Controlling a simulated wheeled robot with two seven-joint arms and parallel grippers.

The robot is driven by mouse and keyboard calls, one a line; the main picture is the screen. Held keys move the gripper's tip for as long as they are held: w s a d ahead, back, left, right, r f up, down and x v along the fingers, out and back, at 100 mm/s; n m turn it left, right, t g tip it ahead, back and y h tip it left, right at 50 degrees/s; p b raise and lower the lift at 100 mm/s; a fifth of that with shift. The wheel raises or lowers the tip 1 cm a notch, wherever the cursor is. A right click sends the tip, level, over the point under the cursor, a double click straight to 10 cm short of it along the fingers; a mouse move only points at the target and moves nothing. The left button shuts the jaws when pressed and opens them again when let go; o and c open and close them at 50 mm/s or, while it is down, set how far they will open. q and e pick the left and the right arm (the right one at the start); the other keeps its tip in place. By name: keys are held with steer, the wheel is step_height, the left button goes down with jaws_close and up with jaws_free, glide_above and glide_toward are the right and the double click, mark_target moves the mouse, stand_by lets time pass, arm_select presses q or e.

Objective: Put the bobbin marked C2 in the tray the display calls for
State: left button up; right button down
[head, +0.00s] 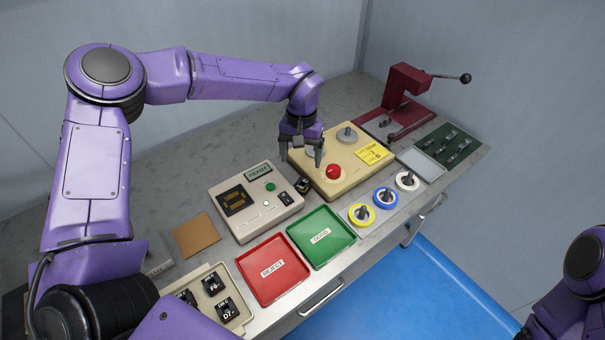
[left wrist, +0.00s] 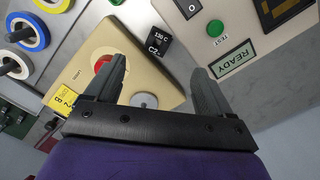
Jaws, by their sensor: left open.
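The bobbin marked C2 (head: 302,185) is a small black block between the tester and the beige winder base. In the left wrist view the black bobbin (left wrist: 158,44) shows its "155 C" and "C2" print, just beyond the fingertips. My left gripper (head: 302,161) is open and empty above the winder base, near the bobbin; its two fingers also show in the left wrist view (left wrist: 160,66). The tester's display (head: 259,171) reads READY. The red tray (head: 252,287) is labelled REJECT, and the green tray (head: 337,254) beside it seems labelled GOOD. Both look empty. My right gripper is out of view.
The tester (head: 263,215) has a green button and black switch. The winder base (head: 342,187) has a red button. A beige tray (head: 237,283) holds several black bobbins. Wire spools (head: 386,198) stand right, and a dark red press (head: 404,95) stands behind.

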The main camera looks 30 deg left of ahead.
mark_target(302, 180)
arm_select(q)
steer(key=f+n, duration=0.1)
steer(key=n, duration=0.8)
steer(key=f+n+p, duration=0.1)
steer(key=f+n, duration=0.1)
steer(key=n, duration=0.8)
steer(key=a+f+n+g, duration=0.1)
steer(key=n, duration=0.8)
steer(key=shift+w+f+n+h, duration=0.15)
steer(key=shift+f+n+h, duration=0.05)
steer(key=shift+n+h, duration=0.2)
steer(key=f+p, duration=0.1)
steer(key=f, duration=0.1)
steer(key=d+f+p, duration=0.1)
steer(key=f+p, duration=0.1)
steer(key=shift+s+d+f, duration=0.15)
steer(key=shift+s+f, duration=0.05)
steer(key=shift+f, duration=0.6)
steer(key=c, duration=1.4)
